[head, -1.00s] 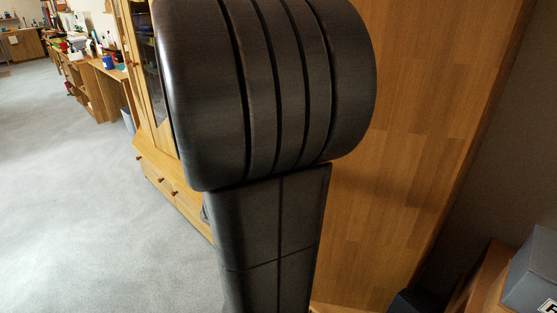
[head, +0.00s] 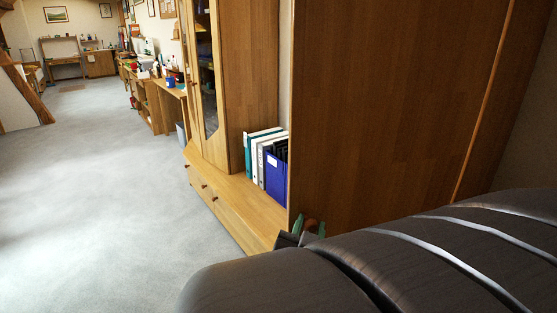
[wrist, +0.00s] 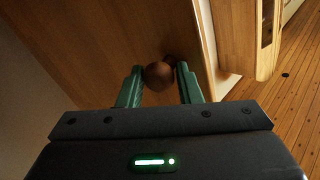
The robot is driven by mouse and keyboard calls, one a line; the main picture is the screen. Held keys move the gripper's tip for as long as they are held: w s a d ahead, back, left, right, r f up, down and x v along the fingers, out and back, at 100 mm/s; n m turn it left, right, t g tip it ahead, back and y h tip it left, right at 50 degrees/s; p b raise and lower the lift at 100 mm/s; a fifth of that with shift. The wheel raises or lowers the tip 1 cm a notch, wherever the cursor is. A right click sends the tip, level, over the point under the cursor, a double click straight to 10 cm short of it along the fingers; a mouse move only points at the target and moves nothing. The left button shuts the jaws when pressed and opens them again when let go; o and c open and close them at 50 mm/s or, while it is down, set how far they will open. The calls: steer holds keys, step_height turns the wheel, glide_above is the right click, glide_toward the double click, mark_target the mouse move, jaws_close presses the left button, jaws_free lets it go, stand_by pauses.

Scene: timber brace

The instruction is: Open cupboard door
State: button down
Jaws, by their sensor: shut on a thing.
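The cupboard door (head: 390,110) is a tall, plain wooden panel filling the right of the head view. In the wrist view the door (wrist: 95,45) slants across the upper left, its pale edge to the right of the knob. A round brown knob (wrist: 159,75) sits between the green fingers of my gripper (wrist: 160,84), which is shut on it. In the head view my gripper (head: 309,228) shows only as small green fingertips by the door's lower left edge; my dark arm hides the rest. I cannot tell how far the door stands from its frame.
Binders (head: 266,160) stand on a low ledge left of the door. A glass-fronted cabinet (head: 207,70) and drawers (head: 215,200) are beyond. Grey floor (head: 90,200) is open at left. Cluttered desks (head: 155,95) line the far wall.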

steer(key=shift+s+d+r, duration=0.15)
steer(key=shift+s+d, duration=0.15)
steer(key=shift+s, duration=0.3)
steer(key=c, duration=1.5)
jaws_free()
steer(key=o, duration=0.4)
steer(key=shift+w+d, duration=0.1)
steer(key=shift+d, duration=0.35)
steer(key=shift+a, duration=0.1)
steer(key=shift+a, duration=0.1)
